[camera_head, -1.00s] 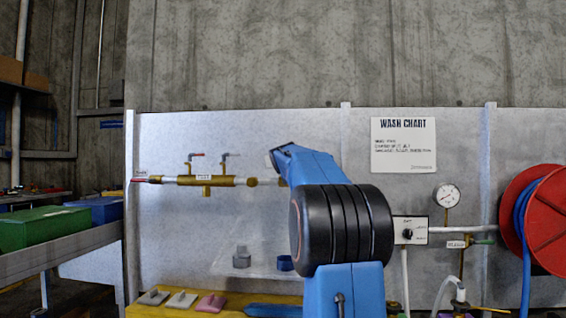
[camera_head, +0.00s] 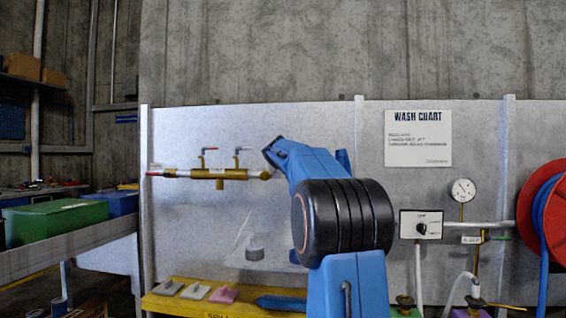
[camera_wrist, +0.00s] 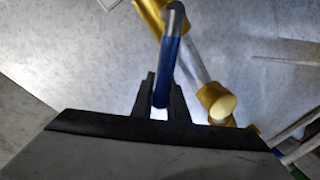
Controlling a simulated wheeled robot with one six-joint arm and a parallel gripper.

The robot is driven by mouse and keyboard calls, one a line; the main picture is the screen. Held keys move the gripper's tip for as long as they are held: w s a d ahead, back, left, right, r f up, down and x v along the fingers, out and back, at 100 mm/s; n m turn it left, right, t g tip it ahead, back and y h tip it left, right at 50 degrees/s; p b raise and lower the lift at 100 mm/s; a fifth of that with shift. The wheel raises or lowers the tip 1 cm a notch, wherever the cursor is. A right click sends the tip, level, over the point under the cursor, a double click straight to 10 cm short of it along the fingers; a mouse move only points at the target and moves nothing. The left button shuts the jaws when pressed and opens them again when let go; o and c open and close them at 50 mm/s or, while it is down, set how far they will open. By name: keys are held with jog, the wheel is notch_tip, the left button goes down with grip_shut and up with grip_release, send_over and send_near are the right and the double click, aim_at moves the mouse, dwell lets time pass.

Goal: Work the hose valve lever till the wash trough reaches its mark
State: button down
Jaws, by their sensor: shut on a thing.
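In the wrist view, my gripper (camera_wrist: 163,98) is shut on a blue lever (camera_wrist: 168,62) with a grey bent end. Beside the lever run a brass fitting (camera_wrist: 151,14), a silver pipe (camera_wrist: 190,64) and a brass end piece (camera_wrist: 216,101). In the head view, my blue arm hides the gripper and the held lever.
A wash chart (camera_head: 418,138) hangs on the wall. Right are a gauge (camera_head: 463,190), a switch box (camera_head: 421,225) and a red hose reel (camera_head: 540,212). A yellow bench (camera_head: 175,305) bears small coloured blocks. A green box (camera_head: 55,223) stands at the left.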

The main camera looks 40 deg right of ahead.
jog(key=shift+f, duration=0.1)
dwell(0.3)
jog(key=c, duration=1.7)
grip_release()
jog(key=shift+a, duration=0.1)
jog(key=v, duration=1.7)
jog(key=shift+s, duration=0.1)
